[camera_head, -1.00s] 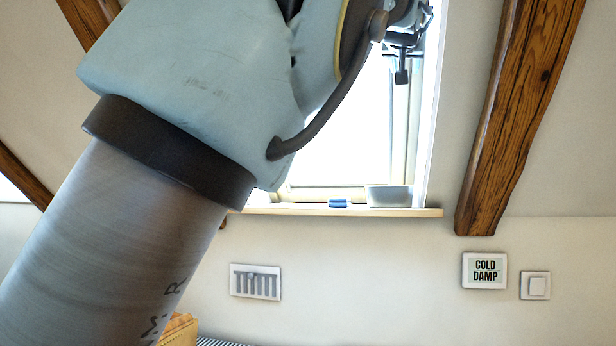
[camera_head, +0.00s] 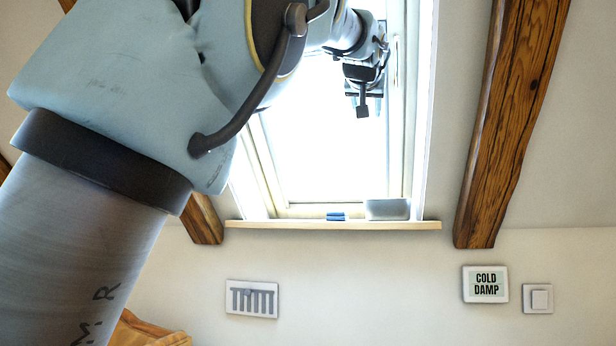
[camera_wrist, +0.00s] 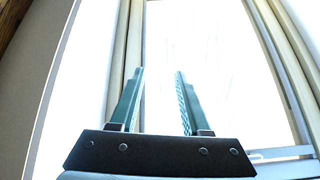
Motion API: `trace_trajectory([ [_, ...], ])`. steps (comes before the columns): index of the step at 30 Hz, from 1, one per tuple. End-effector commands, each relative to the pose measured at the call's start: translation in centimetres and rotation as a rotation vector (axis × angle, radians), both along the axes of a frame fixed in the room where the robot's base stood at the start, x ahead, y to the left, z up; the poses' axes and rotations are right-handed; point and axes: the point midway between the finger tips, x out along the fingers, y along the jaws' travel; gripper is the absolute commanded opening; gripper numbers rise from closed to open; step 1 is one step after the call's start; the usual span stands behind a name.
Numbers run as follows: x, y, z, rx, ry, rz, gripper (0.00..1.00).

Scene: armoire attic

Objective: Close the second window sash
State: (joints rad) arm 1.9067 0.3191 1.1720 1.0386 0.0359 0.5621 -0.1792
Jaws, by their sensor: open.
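The roof window (camera_head: 325,150) fills the upper middle of the head view, very bright behind its pale frame. The sash frame shows as a pale upright bar (camera_head: 397,110) on the right side. My gripper (camera_head: 370,104) is in front of the window's upper right part. In the wrist view, its two teal fingers (camera_wrist: 160,72) are apart with nothing between them. Pale frame bars (camera_wrist: 124,50) run along the left of that view, with another bar (camera_wrist: 281,60) at the right. Glare and my arm hide parts of the window; I cannot tell which sash is the second or how far it is open.
A wooden sill (camera_head: 300,225) runs below the window, bearing a small blue item (camera_head: 336,216) and a grey box (camera_head: 387,209). A dark wooden beam (camera_head: 515,120) stands to the right. A COLD DAMP sign (camera_head: 485,284) and a switch (camera_head: 538,298) are on the wall below.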

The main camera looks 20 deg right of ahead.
Motion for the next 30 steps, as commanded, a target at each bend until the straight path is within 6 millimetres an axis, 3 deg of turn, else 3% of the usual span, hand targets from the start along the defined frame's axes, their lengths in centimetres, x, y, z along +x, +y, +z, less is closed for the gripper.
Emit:
trace_trajectory([
  [12,5.8,2.8,-5.2,0.054,0.092,0.071,0.47],
  [30,12.2,7.9,-12.9,0.124,0.225,0.162,0.47],
])
